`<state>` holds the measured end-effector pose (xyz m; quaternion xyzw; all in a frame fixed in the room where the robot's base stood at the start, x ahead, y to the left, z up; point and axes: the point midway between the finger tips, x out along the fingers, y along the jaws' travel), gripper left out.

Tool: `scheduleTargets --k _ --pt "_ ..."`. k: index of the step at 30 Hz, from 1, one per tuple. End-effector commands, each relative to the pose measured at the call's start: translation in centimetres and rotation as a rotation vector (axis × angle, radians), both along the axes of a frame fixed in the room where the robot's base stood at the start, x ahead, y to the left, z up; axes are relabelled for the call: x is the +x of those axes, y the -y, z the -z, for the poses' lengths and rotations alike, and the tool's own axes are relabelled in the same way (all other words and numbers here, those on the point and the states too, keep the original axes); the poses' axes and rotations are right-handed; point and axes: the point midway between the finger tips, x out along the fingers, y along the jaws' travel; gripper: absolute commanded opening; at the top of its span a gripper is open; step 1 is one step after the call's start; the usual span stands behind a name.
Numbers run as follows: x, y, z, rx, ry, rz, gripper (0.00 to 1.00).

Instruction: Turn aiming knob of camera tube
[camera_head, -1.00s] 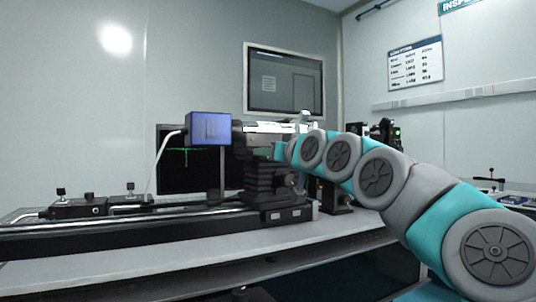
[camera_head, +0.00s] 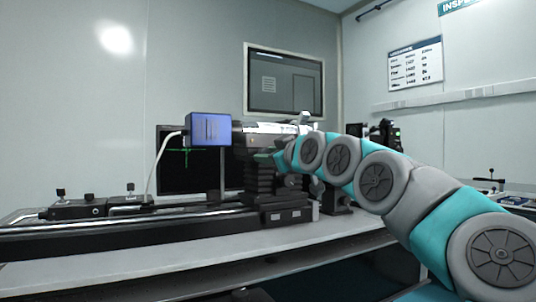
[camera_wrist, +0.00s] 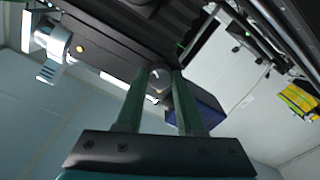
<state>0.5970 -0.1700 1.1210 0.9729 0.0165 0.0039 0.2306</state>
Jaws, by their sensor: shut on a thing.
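The camera tube (camera_head: 272,128) is a pale, roughly level body on top of a dark stacked mount (camera_head: 258,180) in the head view. In the wrist view, a small round silver knob (camera_wrist: 159,83) on the underside of a dark body sits between my green fingers. My gripper (camera_wrist: 160,76) is shut on this knob, one finger on each side. In the head view my gripper (camera_head: 274,159) reaches the mount's right side, just below the tube. The knob is hidden there by my arm.
A long black rail (camera_head: 130,223) runs along the table (camera_head: 180,249). Other optical gear (camera_head: 383,134) stands behind my arm. A silver lever (camera_wrist: 50,65) shows left in the wrist view.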

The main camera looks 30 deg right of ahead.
Motion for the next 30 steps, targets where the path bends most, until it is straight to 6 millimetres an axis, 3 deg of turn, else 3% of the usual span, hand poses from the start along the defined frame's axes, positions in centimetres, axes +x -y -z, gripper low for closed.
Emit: scheduleTargets --k 9,25,26,30 --pt "0.03 -0.05 0.04 -0.126 0.004 -0.001 0.0" --pt "0.02 -0.05 0.08 -0.151 0.004 0.0 0.0" --pt "0.02 -0.05 0.08 -0.151 0.004 0.0 0.39" --pt "0.01 -0.04 0.05 -0.151 0.005 -0.001 0.55"
